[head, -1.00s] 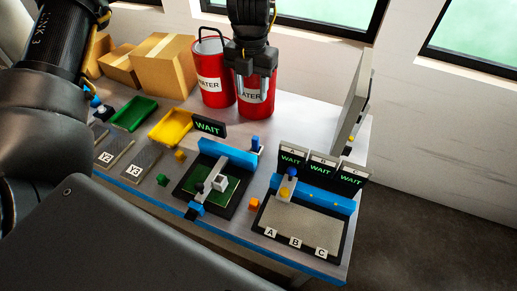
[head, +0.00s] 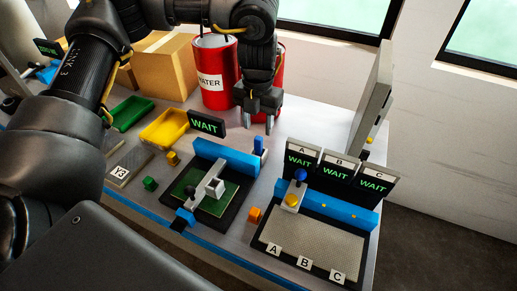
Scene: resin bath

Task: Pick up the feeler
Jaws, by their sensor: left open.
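No part is labelled as the feeler, so I cannot tell for sure which one it is. A small blue upright piece (head: 259,143) stands at the back right end of the blue bar behind the green board. A grey arm with a blue knob (head: 300,175) and a yellow knob (head: 291,200) sits on the A-B-C station (head: 318,238). My left gripper (head: 258,123) points down with its two fingers apart and nothing between them. In the picture it is just above the blue upright piece, apart from it. My right gripper is not in view.
Red WATER cans (head: 217,80) and cardboard boxes (head: 165,68) stand behind. A yellow tray (head: 165,127), a green tray (head: 130,113) and small cubes lie left. WAIT signs (head: 336,171) rise behind the A-B-C station. A grey upright panel (head: 373,95) stands at the right edge.

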